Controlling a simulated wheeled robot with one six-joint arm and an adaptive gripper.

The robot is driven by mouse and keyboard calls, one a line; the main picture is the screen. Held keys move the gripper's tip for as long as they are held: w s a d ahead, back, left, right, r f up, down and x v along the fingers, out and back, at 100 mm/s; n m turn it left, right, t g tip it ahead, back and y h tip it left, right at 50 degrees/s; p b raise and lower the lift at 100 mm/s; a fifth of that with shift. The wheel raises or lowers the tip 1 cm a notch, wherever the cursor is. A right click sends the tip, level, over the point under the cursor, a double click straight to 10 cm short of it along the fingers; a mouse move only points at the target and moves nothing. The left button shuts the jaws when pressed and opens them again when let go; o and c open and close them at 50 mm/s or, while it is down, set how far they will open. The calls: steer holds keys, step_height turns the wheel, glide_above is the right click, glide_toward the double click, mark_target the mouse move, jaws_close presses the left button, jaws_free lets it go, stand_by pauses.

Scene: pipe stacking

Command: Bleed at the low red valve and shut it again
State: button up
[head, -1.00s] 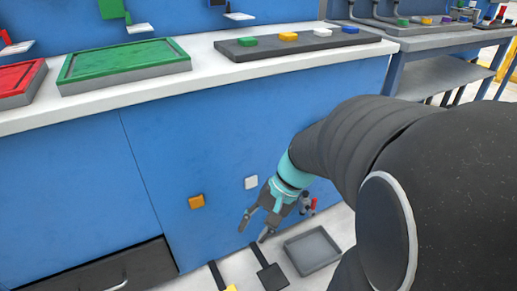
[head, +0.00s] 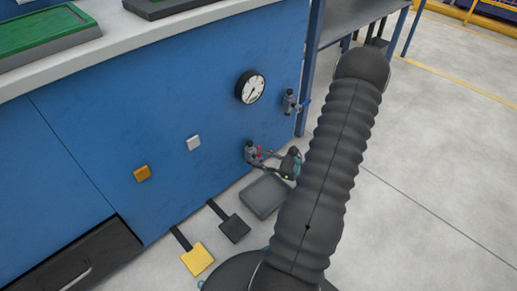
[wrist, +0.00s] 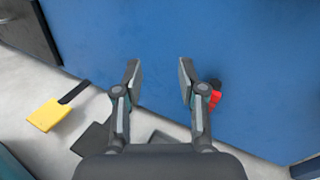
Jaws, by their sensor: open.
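The low red valve (head: 251,148) is a small grey fitting with a red handle, low on the blue panel above a grey tray. My gripper (head: 258,160) is open and empty right by it, with its fingers pointing at the panel and partly covering it. In the wrist view, the open fingers (wrist: 158,68) have only bare blue panel between their tips. The red handle (wrist: 215,98) shows there just outside the right finger, which hides part of the valve. I cannot tell if the finger touches it, nor the handle's exact angle.
The grey tray (head: 265,196) lies on the floor below the valve. A black pedal (head: 234,228) and a yellow pedal (head: 197,258) are to its left. A round gauge (head: 250,87) and a blue-handled valve (head: 290,102) are higher up. Floor at the right is clear.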

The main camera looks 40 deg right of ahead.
mark_target(259, 156)
steer(key=s+d+f+m+t+h, duration=0.2)
steer(key=s+d+f+m+h, duration=0.2)
steer(key=d+f+m+h, duration=0.25)
steer(key=w, duration=0.9)
steer(key=w+f, duration=0.1)
steer(key=w, duration=0.3)
steer(key=shift+w, duration=0.15)
jaws_close()
